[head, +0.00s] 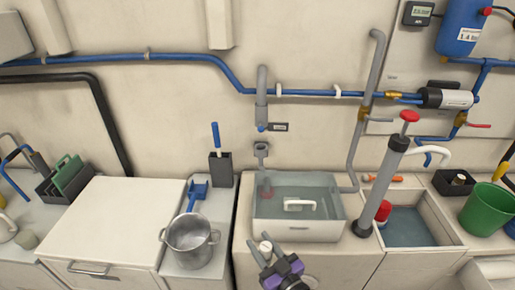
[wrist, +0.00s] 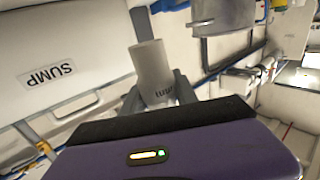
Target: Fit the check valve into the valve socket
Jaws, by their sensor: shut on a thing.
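My gripper (head: 266,256), with its purple wrist, is low in front of the clear tank in the head view. The likely valve socket is a grey cup (head: 261,149) on the wall, below an open pipe end (head: 262,113) with a gap between. The gripper is below and in front of this cup.
The clear lidded tank (head: 325,228) stands behind my gripper. A metal pot (head: 190,243) is to the left. A red-handled pump (head: 384,185) leans over a sink (head: 408,228) to the right. A SUMP label (wrist: 47,74) shows in the wrist view.

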